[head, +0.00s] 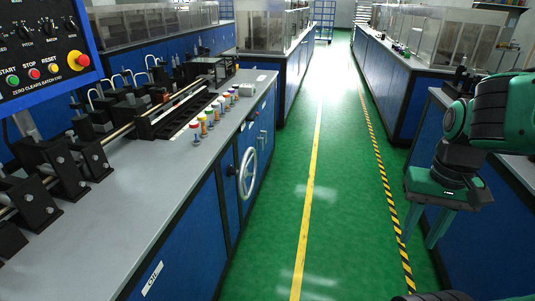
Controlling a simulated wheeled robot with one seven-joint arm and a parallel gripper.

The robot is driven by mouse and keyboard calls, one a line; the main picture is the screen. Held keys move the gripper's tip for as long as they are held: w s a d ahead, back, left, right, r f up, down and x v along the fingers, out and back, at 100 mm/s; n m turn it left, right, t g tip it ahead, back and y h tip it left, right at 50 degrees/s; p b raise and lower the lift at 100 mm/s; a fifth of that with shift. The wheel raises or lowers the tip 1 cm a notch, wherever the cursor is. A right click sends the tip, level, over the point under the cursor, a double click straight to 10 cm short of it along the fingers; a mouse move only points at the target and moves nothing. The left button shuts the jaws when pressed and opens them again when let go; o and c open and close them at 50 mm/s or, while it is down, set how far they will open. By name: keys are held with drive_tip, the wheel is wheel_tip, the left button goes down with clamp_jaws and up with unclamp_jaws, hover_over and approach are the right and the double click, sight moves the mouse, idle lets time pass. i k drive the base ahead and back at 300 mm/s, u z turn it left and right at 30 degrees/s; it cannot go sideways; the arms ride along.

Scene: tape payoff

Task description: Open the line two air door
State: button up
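No door labelled as the line two air door can be read in the head view. The left bench has a blue cabinet front (180,237) with several panels, one with a white label reading "OIL" (152,278). Farther along it is a silver handwheel (248,172), with small handles (262,137) on the panel beyond it. The doors on this front look shut. My gripper (419,243) hangs at the right, over the right side of the aisle, pointing down. Its two teal fingers are apart with nothing visible between them. It is far from the left cabinet front and touches nothing visible.
A control panel (42,50) with buttons stands at upper left. Machinery and a row of coloured-top pieces (203,125) occupy the left bench top. The green aisle (335,200) is clear, with a yellow line and a striped line. Blue benches (400,80) line the right.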

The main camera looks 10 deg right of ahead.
sight(249, 138)
drive_tip(key=z, duration=0.3)
drive_tip(key=i, duration=0.5)
drive_tip(key=z, duration=0.55)
drive_tip(key=i, duration=1.15)
drive_tip(key=u, duration=0.5)
drive_tip(key=i, duration=1.15)
drive_tip(key=u, duration=0.65)
